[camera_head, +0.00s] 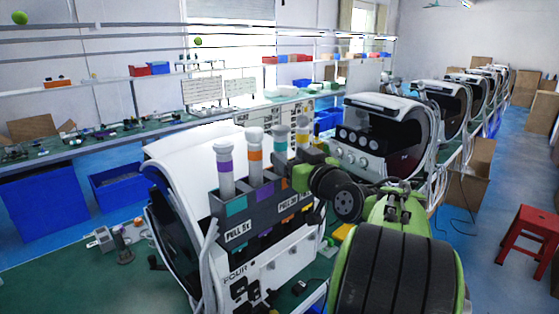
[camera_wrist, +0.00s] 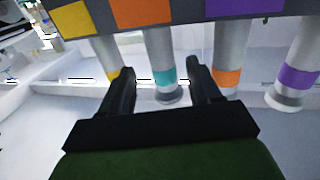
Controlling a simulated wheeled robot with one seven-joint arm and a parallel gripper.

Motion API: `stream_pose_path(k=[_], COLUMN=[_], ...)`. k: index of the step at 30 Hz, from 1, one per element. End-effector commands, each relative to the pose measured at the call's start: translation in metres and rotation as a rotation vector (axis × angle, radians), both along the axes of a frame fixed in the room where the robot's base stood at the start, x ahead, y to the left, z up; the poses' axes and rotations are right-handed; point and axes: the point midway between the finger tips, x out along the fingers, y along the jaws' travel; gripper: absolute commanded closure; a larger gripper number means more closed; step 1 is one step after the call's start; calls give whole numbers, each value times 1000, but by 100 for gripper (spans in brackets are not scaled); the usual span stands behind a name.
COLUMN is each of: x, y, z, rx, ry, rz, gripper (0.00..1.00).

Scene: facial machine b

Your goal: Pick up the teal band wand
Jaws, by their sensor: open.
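The teal band wand (camera_head: 281,142) stands upright in the rack in the head view, a pale tube with a teal ring, its lower part hidden. In the wrist view, which looks inverted, the teal band wand (camera_wrist: 162,55) hangs from the top between my two black fingers. My gripper (camera_wrist: 161,70) is open and empty, one finger on each side of that wand in the picture. I cannot tell whether the fingertips reach around it. In the head view my gripper (camera_head: 286,167) is beside the rack, its fingers mostly hidden.
The orange band wand (camera_head: 255,155) and purple band wand (camera_head: 225,166) stand left of the teal one; the yellow band wand (camera_head: 303,133) is at its right. The dark rack (camera_head: 237,210) sits on the white machine (camera_head: 190,150). In the wrist view, my fingers lie close to the yellow and orange wands.

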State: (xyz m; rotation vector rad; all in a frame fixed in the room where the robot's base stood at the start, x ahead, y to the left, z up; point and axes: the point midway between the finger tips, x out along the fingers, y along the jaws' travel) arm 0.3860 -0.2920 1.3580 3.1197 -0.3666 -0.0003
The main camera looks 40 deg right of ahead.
Motion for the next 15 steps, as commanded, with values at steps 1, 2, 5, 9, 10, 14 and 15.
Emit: stream_pose_path(k=[1, 2, 5, 9, 10, 14, 15], x=[8, 14, 33, 48, 49, 49, 49], y=[0, -1, -4, -8, -9, -9, -9], z=[2, 3, 5, 4, 3, 2, 2], rx=[2, 2, 1, 1, 0, 0, 0], ry=[1, 1, 2, 1, 1, 0, 1], rz=[4, 4, 4, 1, 0, -1, -1], gripper=[37, 37, 37, 37, 37, 37, 37])
